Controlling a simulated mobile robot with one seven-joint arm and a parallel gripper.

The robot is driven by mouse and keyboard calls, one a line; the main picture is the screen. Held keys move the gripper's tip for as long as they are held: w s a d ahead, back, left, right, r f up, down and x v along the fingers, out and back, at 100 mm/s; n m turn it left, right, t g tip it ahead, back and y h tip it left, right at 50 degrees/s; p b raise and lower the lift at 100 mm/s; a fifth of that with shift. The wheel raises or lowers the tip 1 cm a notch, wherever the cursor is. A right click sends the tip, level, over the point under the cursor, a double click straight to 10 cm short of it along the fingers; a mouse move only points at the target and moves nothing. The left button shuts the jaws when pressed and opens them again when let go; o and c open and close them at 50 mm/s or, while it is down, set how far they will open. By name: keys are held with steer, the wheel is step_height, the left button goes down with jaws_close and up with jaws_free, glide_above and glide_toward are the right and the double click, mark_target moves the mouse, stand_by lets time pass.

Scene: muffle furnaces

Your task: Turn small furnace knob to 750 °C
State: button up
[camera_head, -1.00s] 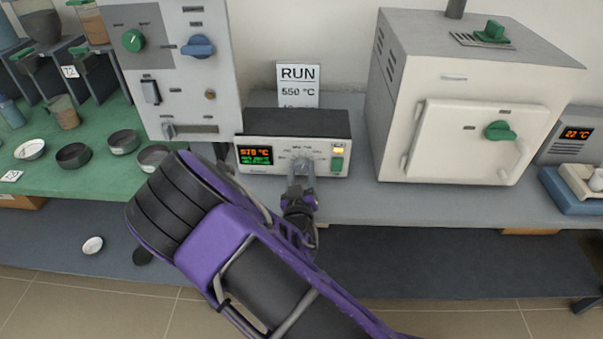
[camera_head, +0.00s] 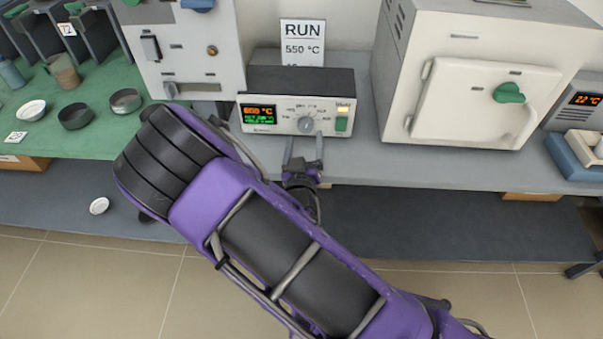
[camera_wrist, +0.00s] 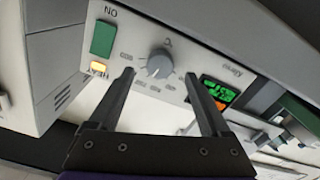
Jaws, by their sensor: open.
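The small furnace's controller (camera_head: 298,86) is a low box with a dark top and light front panel on the grey bench. Its round grey temperature knob (camera_head: 306,124) sits mid-panel, with scale marks around it. The display (camera_head: 259,114) shows an orange figure above green text; the figure is too small to read surely. My gripper (camera_head: 304,138) is open just in front of and below the knob. In the wrist view the open fingers (camera_wrist: 159,75) point at the panel, one either side of the knob (camera_wrist: 159,63), apparently clear of it. The knob's pointer setting is hard to read.
A sign (camera_head: 303,42) reading RUN 550 °C stands behind the controller. A white furnace (camera_head: 480,95) with a green door knob stands right, and a tall grey panel unit (camera_head: 185,65) left. Several dishes lie on the green mat (camera_head: 100,138). Bench right of the controller is clear.

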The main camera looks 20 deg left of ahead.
steer(key=v, duration=1.3)
steer(key=shift+s, duration=0.2)
steer(key=shift+d, duration=0.1)
